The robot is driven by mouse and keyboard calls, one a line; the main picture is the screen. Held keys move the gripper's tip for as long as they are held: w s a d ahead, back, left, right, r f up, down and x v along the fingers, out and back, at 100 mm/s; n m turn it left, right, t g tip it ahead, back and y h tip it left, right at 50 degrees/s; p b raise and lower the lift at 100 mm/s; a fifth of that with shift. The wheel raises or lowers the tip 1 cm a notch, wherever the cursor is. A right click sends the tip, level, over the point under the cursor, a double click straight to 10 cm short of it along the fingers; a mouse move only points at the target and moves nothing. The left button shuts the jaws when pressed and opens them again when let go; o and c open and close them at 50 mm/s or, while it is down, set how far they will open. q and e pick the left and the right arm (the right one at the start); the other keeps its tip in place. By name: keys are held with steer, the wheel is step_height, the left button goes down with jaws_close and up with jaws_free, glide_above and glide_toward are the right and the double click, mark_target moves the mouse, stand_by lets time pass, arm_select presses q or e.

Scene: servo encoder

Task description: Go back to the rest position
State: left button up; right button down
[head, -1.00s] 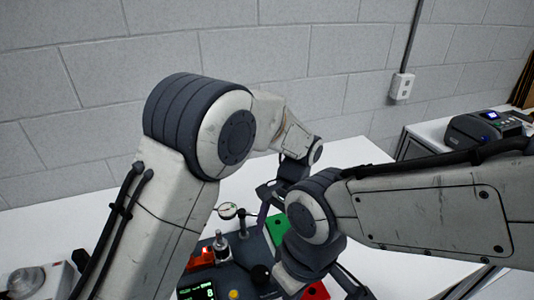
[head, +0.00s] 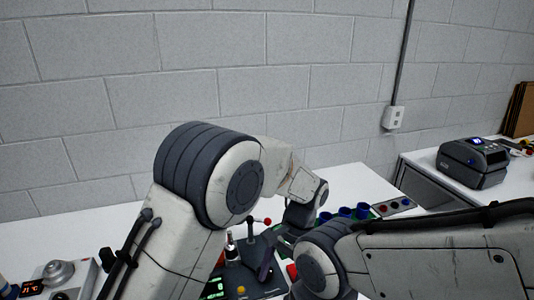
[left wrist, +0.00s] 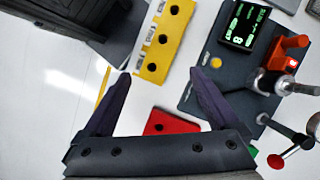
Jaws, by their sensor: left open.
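My left arm (head: 180,235) reaches in from the left and bends down over the bench. In the left wrist view my left gripper (left wrist: 160,75) is open and nothing is between its fingers. It is above the bench, near a yellow block with holes (left wrist: 165,40) and a red block with holes (left wrist: 172,124). My right arm (head: 440,250) comes in from the right, its wrist low in the head view. The right gripper's fingers cannot be made out. A dark body at the upper left of the left wrist view may be part of that arm.
A dark device with a green display (left wrist: 243,25), red switch (left wrist: 290,45) and metal posts stands beside the left gripper. Blue cups (head: 362,211) stand behind the arms. A label printer (head: 472,162) sits on the right side table.

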arm_select(q)
steer(key=s+a+r+n+t+h, duration=0.1)
steer(key=s+a+n+t, duration=0.15)
steer(key=a, duration=0.45)
steer(key=s+a+n+t+h, duration=0.1)
steer(key=a+n, duration=0.3)
steer(key=a, duration=0.3)
steer(key=s+a+r+n+t+h, duration=0.1)
steer(key=a+n+t, duration=0.15)
steer(key=a, duration=0.45)
steer(key=s+d+r+m+g+h, duration=0.1)
steer(key=s+d+r+m, duration=0.4)
steer(key=s+d, duration=0.8)
steer(key=shift+s+d+r+m+g, duration=0.25)
steer(key=shift+s+m+g, duration=0.3)
steer(key=shift+m+g, duration=0.45)
arm_select(e)
steer(key=shift+s+a, duration=0.15)
steer(key=shift+s, duration=0.1)
